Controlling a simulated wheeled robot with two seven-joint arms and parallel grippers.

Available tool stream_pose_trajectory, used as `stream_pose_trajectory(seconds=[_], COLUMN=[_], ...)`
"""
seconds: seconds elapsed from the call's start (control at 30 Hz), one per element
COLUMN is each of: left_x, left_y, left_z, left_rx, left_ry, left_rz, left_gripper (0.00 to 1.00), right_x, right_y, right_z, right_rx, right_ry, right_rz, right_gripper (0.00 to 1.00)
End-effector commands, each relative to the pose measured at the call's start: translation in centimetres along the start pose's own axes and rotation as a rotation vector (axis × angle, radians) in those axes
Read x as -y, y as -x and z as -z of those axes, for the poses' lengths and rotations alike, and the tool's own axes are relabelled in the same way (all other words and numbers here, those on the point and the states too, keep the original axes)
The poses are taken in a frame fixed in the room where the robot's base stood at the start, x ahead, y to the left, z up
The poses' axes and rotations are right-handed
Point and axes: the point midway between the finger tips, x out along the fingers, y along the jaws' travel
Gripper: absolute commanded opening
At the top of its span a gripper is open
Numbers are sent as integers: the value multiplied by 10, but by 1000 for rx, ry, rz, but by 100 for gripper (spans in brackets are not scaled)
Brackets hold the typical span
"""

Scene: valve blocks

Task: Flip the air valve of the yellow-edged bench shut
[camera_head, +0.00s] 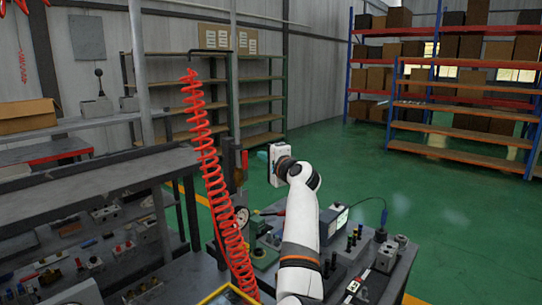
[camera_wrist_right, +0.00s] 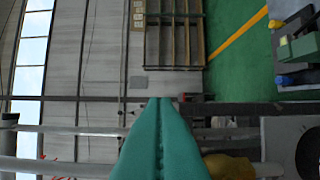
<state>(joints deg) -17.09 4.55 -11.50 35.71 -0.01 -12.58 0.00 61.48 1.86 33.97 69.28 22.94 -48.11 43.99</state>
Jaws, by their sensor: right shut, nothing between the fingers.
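My right gripper (camera_head: 263,155) is at the end of the white arm, raised above the cluttered bench (camera_head: 345,292). Its teal fingers (camera_wrist_right: 160,125) are closed together with nothing between them in the right wrist view. Left of it, a small yellow-brown part (camera_head: 239,176) sits by a dark upright post (camera_head: 228,160); I cannot tell if it is the air valve. A yellow part (camera_wrist_right: 229,166) also shows low in the wrist view, beside the fingers. A yellow edge (camera_head: 226,294) shows at the bottom of the head view. My left gripper is out of view.
A red coiled hose (camera_head: 212,185) hangs left of my right arm. A gauge (camera_head: 242,217), a green device (camera_head: 264,255) and a box with a lit screen (camera_head: 335,222) stand on the bench. A grey shelf bench (camera_head: 90,185) is at left. Green floor (camera_head: 400,185) lies open behind.

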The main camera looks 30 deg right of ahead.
Motion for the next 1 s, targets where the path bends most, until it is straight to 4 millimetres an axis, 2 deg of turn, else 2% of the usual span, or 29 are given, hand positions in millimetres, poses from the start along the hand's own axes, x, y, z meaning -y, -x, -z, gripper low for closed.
stream_pose_trajectory(seconds=[0.1,0.3,0.77,1.0], left_x=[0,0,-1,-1], left_y=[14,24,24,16], left_z=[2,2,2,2], left_rx=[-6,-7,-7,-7], left_ry=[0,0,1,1], left_rz=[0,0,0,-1], left_gripper=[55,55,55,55], right_x=[-4,-2,1,2], right_y=[4,11,13,14], right_z=[16,34,38,40], right_rx=[-2,-2,-1,-1], right_ry=[-1,-1,0,38], right_rz=[0,0,0,-13], right_gripper=[0,0,0,0])
